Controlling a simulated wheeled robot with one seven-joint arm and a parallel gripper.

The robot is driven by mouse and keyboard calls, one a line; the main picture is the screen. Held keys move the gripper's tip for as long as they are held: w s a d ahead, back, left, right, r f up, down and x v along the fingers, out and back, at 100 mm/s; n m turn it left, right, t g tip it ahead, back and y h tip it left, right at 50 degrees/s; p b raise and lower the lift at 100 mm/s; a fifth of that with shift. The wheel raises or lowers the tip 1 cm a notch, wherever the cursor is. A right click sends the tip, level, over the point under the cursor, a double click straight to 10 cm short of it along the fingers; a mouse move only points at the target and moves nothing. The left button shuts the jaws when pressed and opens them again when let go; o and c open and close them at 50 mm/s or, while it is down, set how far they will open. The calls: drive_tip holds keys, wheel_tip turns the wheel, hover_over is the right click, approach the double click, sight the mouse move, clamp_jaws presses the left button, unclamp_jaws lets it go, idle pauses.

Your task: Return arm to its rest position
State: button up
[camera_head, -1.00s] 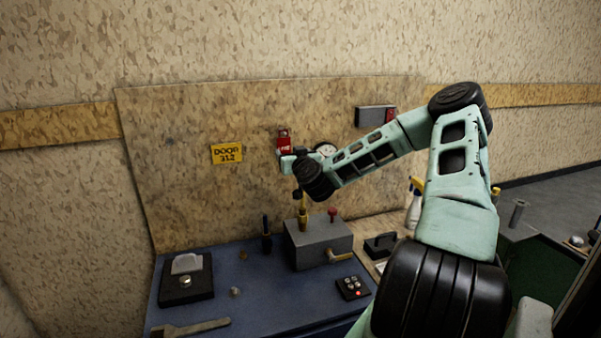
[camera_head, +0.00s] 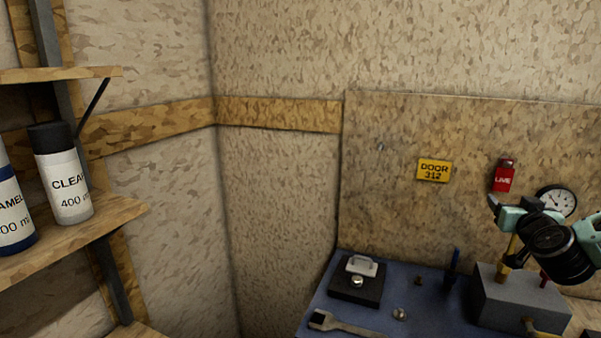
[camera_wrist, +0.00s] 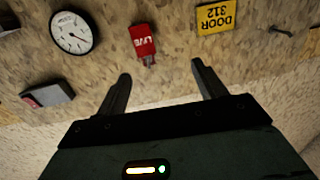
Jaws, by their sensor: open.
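My gripper (camera_wrist: 161,74) is open in the wrist view, with its two dark fingers apart and nothing between them. In the head view my gripper (camera_head: 496,206) is at the right, in front of the board just below the red LIVE tag (camera_head: 503,178). My arm runs out of the picture at the right edge. In the wrist view, which is upside down, the red tag (camera_wrist: 144,42) shows beyond the fingers, apart from them.
A yellow DOOR 312 sign (camera_head: 434,170) and a round gauge (camera_head: 556,202) are on the board. Below, the blue bench (camera_head: 375,312) bears a grey box (camera_head: 510,300), a black pad (camera_head: 352,287) and a wrench (camera_head: 340,325). A wooden shelf (camera_head: 110,222) with bottles stands at left.

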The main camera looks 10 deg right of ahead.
drive_tip(key=w+a+f+n+g+y+b, duration=0.15)
drive_tip(key=a+f+n+y, duration=0.3)
drive_tip(key=a, duration=0.85)
drive_tip(key=w+a+f+n+g+y+b, duration=0.1)
drive_tip(key=a+f+n+g+y+b, duration=0.15)
drive_tip(key=a+f+y, duration=0.65)
drive_tip(key=s+a+f+n+g+h+b, duration=0.1)
drive_tip(key=s+a+n+g, duration=0.15)
drive_tip(key=s+a, duration=0.4)
drive_tip(key=s+a+f+n+g+h+b, duration=0.1)
drive_tip(key=s+a+n+g, duration=0.15)
drive_tip(key=a, duration=0.75)
drive_tip(key=s+a+g+h+b, duration=0.1)
drive_tip(key=s+a+g+b, duration=0.1)
drive_tip(key=s, duration=0.9)
drive_tip(key=s+a+r+n+g+h+b, duration=0.1)
drive_tip(key=s+a+g+h, duration=0.1)
drive_tip(key=s, duration=0.8)
drive_tip(key=a+g, duration=0.1)
drive_tip(key=g, duration=0.1)
drive_tip(key=shift+s+a+g+b, duration=0.3)
drive_tip(key=shift+s+a+b, duration=0.05)
drive_tip(key=shift+a+b, duration=0.05)
drive_tip(key=shift+d, duration=0.1)
